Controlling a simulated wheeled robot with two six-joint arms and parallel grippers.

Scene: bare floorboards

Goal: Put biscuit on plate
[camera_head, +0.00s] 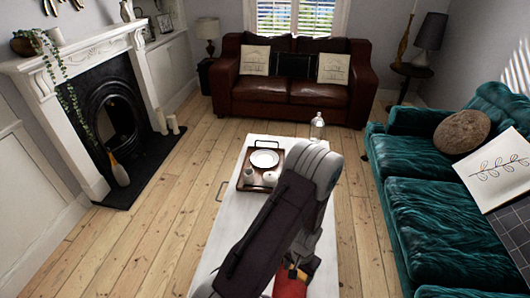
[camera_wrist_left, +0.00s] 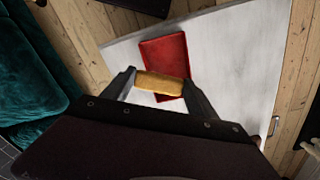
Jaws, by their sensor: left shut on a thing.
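The biscuit (camera_wrist_left: 160,87) is a golden-brown bar. In the left wrist view my left gripper (camera_wrist_left: 160,82) is shut on it, with a finger at each end. In the head view my left gripper (camera_head: 298,262) hangs low over the near part of the white table (camera_head: 222,232), partly hidden by my own arm. The round white plate (camera_head: 264,159) lies on a dark wooden tray (camera_head: 243,166) farther up the table, apart from the gripper. My right gripper shows in neither view.
A flat red thing (camera_wrist_left: 165,52) lies on the table below the biscuit. Small white vessels (camera_head: 269,178) stand on the tray near the plate. A green sofa (camera_head: 430,220) is at the right, a brown sofa (camera_head: 290,88) beyond the table. The table's left side is clear.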

